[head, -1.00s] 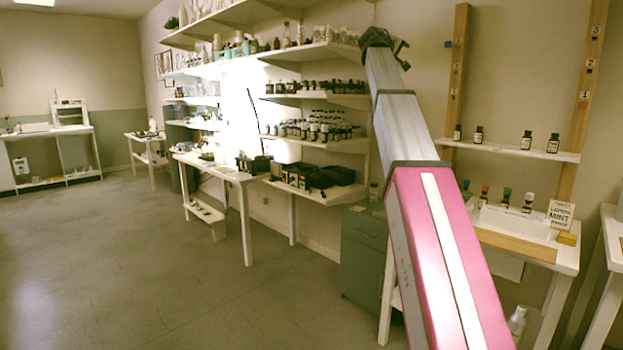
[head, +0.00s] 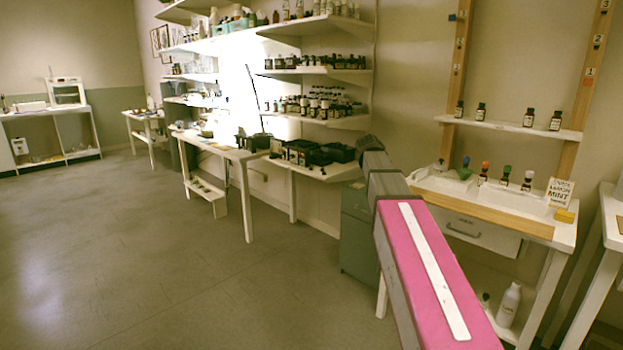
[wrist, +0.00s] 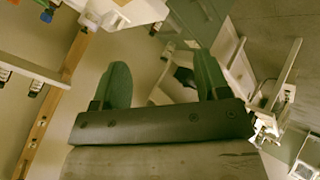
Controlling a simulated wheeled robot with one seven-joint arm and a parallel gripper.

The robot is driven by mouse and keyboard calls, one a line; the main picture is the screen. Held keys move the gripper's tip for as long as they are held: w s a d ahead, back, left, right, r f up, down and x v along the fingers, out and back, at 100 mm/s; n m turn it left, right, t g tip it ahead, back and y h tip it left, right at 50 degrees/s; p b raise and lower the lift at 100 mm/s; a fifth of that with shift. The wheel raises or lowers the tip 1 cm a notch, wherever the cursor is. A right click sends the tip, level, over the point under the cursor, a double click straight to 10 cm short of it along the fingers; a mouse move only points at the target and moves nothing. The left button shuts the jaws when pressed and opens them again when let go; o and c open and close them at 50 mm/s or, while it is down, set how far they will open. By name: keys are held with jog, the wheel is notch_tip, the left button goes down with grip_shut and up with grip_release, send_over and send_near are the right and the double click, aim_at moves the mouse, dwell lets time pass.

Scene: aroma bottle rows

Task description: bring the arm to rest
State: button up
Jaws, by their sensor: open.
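My arm reaches forward in the head view, with its pink and grey links low in front of the right-hand table. My gripper is hidden behind the arm's end in that view. In the wrist view my gripper (wrist: 162,85) has its two green fingers spread wide apart with nothing between them. It touches nothing that I can see.
A white table (head: 485,216) with several small bottles and a lemon mint sign (head: 559,194) stands right of the arm. A small shelf (head: 500,127) with bottles hangs above it. A green cabinet (head: 357,240) is beside the arm. The floor (head: 130,250) at left is clear.

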jog(key=s+a+f+m+g+y, duration=0.1)
jog(key=s+a+f+g+y, duration=0.1)
jog(key=s+f, duration=1.3)
jog(key=s+a+f+m+g+y, duration=0.2)
jog(key=s+a+f+g, duration=0.3)
jog(key=s+f, duration=1.1)
notch_tip(320, 180, down, 5)
jog(key=shift+a+y, duration=0.2)
jog(key=shift+y, duration=0.6)
